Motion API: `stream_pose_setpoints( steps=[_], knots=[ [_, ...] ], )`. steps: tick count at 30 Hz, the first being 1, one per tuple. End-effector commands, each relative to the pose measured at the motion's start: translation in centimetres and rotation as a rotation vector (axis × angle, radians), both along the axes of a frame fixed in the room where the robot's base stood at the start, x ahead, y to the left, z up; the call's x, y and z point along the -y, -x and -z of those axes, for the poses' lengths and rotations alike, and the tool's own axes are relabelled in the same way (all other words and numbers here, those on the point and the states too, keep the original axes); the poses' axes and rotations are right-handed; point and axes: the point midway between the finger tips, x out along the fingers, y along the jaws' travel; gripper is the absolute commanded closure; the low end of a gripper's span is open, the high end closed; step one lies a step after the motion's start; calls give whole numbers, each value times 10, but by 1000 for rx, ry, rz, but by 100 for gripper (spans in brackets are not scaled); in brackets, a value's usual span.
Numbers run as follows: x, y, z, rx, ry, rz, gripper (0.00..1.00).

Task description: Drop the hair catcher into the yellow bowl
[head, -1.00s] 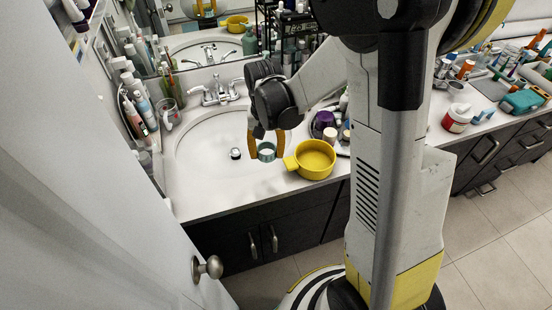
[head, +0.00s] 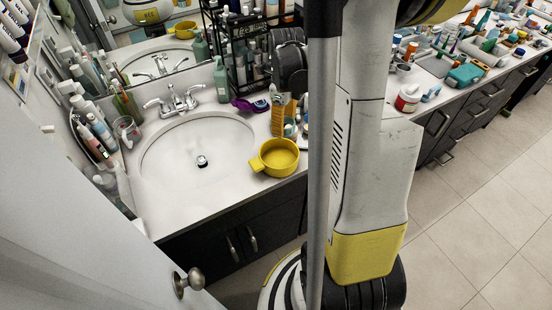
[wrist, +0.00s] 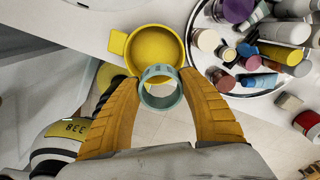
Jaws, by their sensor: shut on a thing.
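The hair catcher (wrist: 161,95) is a small teal ring, held between the two orange fingertips of my gripper (wrist: 160,80) in the wrist view. The yellow bowl (wrist: 155,45), with a short handle on its left, lies just beyond the fingertips there, and the ring's top edge overlaps the bowl's near rim in the picture. In the head view, the bowl (head: 277,157) sits on the counter at the right edge of the sink. My gripper (head: 284,112) shows above and behind it, partly hidden by my column. I cannot clearly make out the catcher there.
A round tray (wrist: 246,92) crowded with bottles and jars stands right of the bowl. The sink basin (head: 180,160) is left of it, with a faucet (head: 178,102) behind. A black rack (head: 237,60) stands at the back. Counter in front of the sink is clear.

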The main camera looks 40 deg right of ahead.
Motion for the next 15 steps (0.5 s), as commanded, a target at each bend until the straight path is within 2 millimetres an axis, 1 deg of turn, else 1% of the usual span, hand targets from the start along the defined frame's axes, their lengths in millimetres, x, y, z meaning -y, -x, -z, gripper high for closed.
stream_pose_setpoints(
  steps=[5, 15],
  knots=[
    [1, 1, 12, 0, 0, 17, 70],
    [1, 0, 53, 0, 0, 14, 70]
  ],
)
